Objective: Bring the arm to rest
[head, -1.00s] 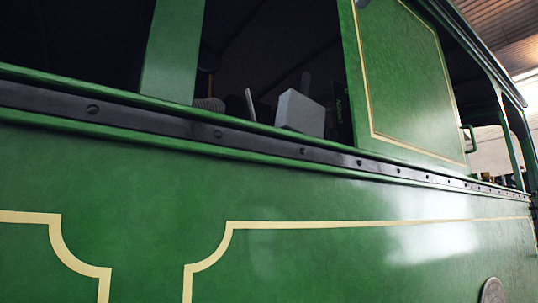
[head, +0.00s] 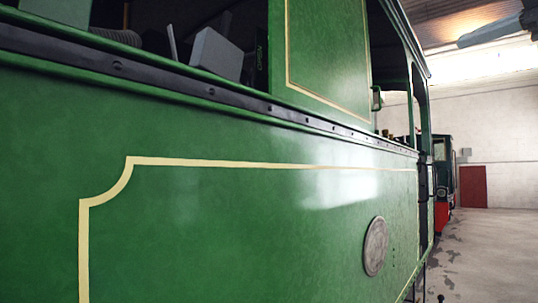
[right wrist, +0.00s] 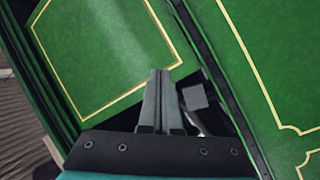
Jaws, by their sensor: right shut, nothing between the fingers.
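My right gripper (head: 463,42) shows at the upper right of the head view, raised in the air and pointing left. In the right wrist view its two grey fingers (right wrist: 160,75) are together with nothing between them. The green tram side (head: 240,215) with cream lining fills most of the head view; the fingers appear in front of it in the wrist view. I cannot tell the exact gap between them. My left gripper is in neither view.
A grey box (head: 215,55) stands inside the tram's window opening. An oval plate (head: 375,246) is on the tram side. Open floor (head: 490,255) lies to the right, with another vehicle (head: 444,175) and a red door (head: 473,187) farther back.

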